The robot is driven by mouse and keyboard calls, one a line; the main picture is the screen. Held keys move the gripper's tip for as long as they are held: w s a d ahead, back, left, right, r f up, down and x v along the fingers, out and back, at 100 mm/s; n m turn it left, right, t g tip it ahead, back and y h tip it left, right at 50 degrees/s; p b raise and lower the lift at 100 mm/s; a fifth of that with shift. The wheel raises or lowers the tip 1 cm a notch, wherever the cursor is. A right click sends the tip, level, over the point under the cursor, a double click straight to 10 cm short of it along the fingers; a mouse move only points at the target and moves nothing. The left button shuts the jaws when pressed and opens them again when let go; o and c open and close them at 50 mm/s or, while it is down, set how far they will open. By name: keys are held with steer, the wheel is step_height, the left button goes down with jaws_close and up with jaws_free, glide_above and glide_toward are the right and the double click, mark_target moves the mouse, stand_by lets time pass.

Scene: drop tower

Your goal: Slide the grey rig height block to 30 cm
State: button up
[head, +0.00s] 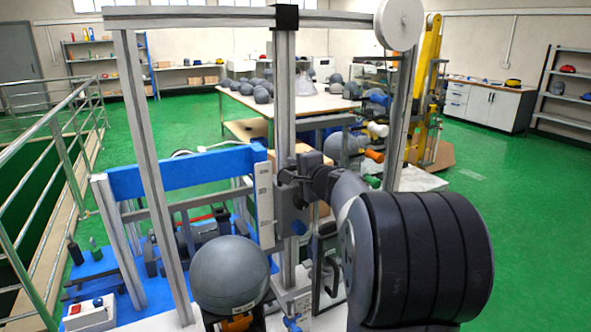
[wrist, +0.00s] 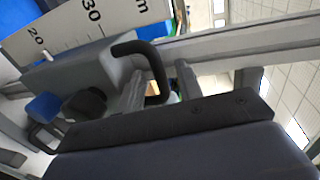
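The grey rig height block (head: 288,212) sits on the central upright post in the head view, beside a white scale (head: 265,205). In the wrist view the block (wrist: 80,68) has a curved black handle (wrist: 150,62) and a blue knob (wrist: 44,107). The scale (wrist: 68,32) reads 20 and 30 there. A small white pointer (wrist: 45,55) on the block's edge lies near the 20. My gripper (head: 296,180) is at the block's upper part, close to the handle.
A white round disc (head: 399,24) is at the rig's top right. A blue frame (head: 185,172) stands behind at left. Green floor is open at right.

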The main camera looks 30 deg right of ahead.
steer(key=shift+c, duration=0.5)
jaws_close()
